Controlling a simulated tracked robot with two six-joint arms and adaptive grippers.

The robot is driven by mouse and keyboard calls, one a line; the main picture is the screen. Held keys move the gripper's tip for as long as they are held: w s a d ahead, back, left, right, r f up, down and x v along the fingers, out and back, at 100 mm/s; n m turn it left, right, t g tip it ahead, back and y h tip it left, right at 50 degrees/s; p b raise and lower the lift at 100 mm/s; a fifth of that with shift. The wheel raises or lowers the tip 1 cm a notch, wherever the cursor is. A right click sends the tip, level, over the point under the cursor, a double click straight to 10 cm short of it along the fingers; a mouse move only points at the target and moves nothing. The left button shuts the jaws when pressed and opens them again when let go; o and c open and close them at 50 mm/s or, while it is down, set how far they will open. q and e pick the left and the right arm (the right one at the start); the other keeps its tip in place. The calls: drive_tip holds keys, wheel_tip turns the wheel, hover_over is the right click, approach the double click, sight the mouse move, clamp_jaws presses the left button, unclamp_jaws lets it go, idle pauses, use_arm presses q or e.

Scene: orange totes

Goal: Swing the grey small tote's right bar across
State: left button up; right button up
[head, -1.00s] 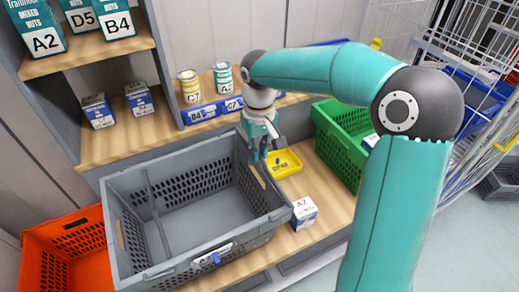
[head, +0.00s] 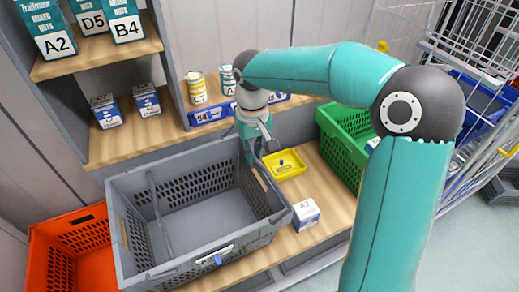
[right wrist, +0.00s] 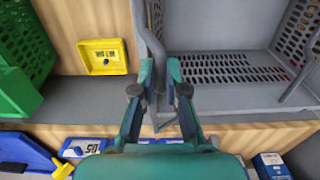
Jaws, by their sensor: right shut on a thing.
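The grey small tote (head: 243,246) stands on the wooden shelf, open and empty inside. One thin grey bar (head: 159,212) lies across its left part. The right bar (right wrist: 150,35) runs along the tote's right side in the right wrist view, and its end reaches between my fingertips. My right gripper (head: 250,160) is at the tote's back right corner, shut on that bar; it also shows in the right wrist view (right wrist: 160,67). In the head view the gripper hides part of the corner and the bar is hard to make out. My left gripper is in neither view.
A yellow tray (head: 290,171) and a white A2 box (head: 305,214) stand close to the tote's right. A green crate (head: 344,157) is farther right. An orange tote (head: 45,268) is at the left. Cans (head: 196,88) stand behind.

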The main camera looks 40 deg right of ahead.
drive_tip(key=shift+a, duration=0.2)
drive_tip(key=shift+w+a+r, duration=0.1)
drive_tip(key=shift+w+a, duration=0.05)
drive_tip(key=shift+a, duration=0.35)
drive_tip(key=shift+w+a+r, duration=0.1)
drive_tip(key=shift+w+a, duration=0.05)
drive_tip(key=shift+a, duration=0.3)
drive_tip(key=shift+f, duration=0.1)
drive_tip(key=shift+w+a+f, duration=0.15)
drive_tip(key=shift+w+a, duration=0.1)
drive_tip(key=shift+a, duration=0.55)
